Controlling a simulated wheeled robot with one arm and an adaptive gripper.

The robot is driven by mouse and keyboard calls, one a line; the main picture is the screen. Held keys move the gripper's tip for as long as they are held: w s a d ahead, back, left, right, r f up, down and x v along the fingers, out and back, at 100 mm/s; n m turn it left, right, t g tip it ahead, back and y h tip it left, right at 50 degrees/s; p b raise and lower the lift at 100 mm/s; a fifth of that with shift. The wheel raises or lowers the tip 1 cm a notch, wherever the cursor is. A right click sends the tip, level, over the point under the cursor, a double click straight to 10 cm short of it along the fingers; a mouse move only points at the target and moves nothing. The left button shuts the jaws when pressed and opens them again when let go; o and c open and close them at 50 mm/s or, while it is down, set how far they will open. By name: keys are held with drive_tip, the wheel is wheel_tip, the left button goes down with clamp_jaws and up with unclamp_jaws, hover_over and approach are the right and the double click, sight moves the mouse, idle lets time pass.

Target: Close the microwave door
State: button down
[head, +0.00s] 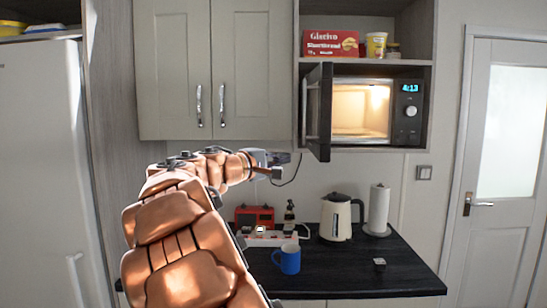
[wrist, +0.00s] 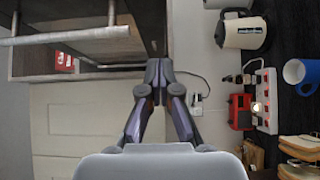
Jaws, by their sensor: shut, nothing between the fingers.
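The microwave (head: 409,113) sits in the upper right wall shelf, its lit inside showing. Its dark door (head: 319,112) stands wide open on the left, swung out toward me, with a handle on its outer face. In the wrist view the pale door handle bar (wrist: 65,38) crosses the upper left. My gripper (head: 282,158) is shut and empty, below and left of the door's lower edge in the head view. In the wrist view my closed fingertips (wrist: 158,68) show near the dark door's end; I cannot tell whether they touch it.
Closed cupboards (head: 211,70) are left of the door. A red biscuit box (head: 330,43) is on the shelf above. The dark counter (head: 345,272) below holds a blue mug (head: 287,259), a kettle (head: 338,218), a paper roll (head: 378,208) and a red device (head: 254,217).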

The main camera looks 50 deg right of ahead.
sight(316, 155)
drive_tip(key=shift+s+d+p, duration=0.4)
drive_tip(key=shift+s+d, duration=0.2)
drive_tip(key=shift+d, duration=0.55)
drive_tip(key=shift+s+d+p, duration=0.4)
drive_tip(key=shift+s+d, duration=0.15)
drive_tip(key=shift+d, duration=0.65)
drive_tip(key=shift+s+d+p, duration=0.4)
drive_tip(key=shift+s+d, duration=0.2)
drive_tip(key=shift+d, duration=0.55)
